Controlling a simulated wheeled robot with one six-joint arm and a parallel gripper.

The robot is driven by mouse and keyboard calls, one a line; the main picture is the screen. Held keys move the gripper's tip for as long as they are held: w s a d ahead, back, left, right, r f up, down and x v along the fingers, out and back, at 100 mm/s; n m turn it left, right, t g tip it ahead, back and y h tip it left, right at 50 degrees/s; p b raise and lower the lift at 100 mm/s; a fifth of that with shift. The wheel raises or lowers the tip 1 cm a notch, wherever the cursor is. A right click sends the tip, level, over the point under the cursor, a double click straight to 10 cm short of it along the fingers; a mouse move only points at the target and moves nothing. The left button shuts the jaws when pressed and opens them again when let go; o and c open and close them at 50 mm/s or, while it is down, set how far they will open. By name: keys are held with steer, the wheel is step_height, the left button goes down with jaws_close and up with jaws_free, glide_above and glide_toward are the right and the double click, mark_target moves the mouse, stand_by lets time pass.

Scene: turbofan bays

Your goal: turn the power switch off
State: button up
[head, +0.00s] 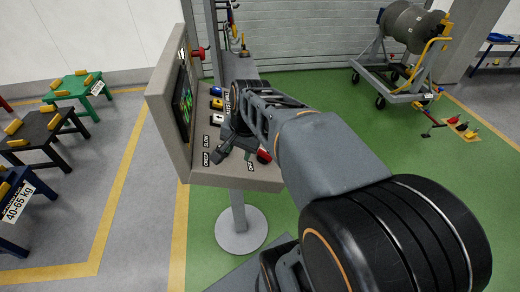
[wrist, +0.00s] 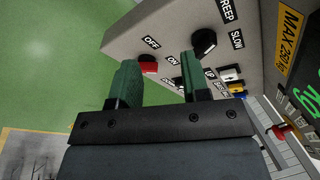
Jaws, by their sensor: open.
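The power switch is a red switch (wrist: 148,67) on the grey console, with an OFF label beside it and an ON label to its right in the wrist view. In the head view the red switch (head: 264,156) shows partly behind my gripper. My gripper (head: 230,146) is over the console's control face.
A black knob (wrist: 204,42) by the CREEP and SLOW labels is close to the right finger. A yellow button (wrist: 236,87) and other buttons lie further right. The console's screen panel (head: 168,105) rises to the left.

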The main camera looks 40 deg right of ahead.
steer(key=w+d+f+m+y, duration=0.1)
steer(key=w+d+m, duration=0.2)
steer(key=d+m, duration=0.5)
steer(key=m+y, duration=0.3)
steer(key=m, duration=0.8)
glide_toward(267, 152)
steer(key=x, duration=0.9)
steer(key=shift+a+f+p, duration=0.25)
steer(key=shift+p, duration=0.05)
steer(key=shift+w+a+f, duration=0.15)
steer(key=shift+a+f, duration=0.1)
steer(key=shift+f, duration=0.4)
steer(key=shift+c, duration=0.2)
jaws_close()
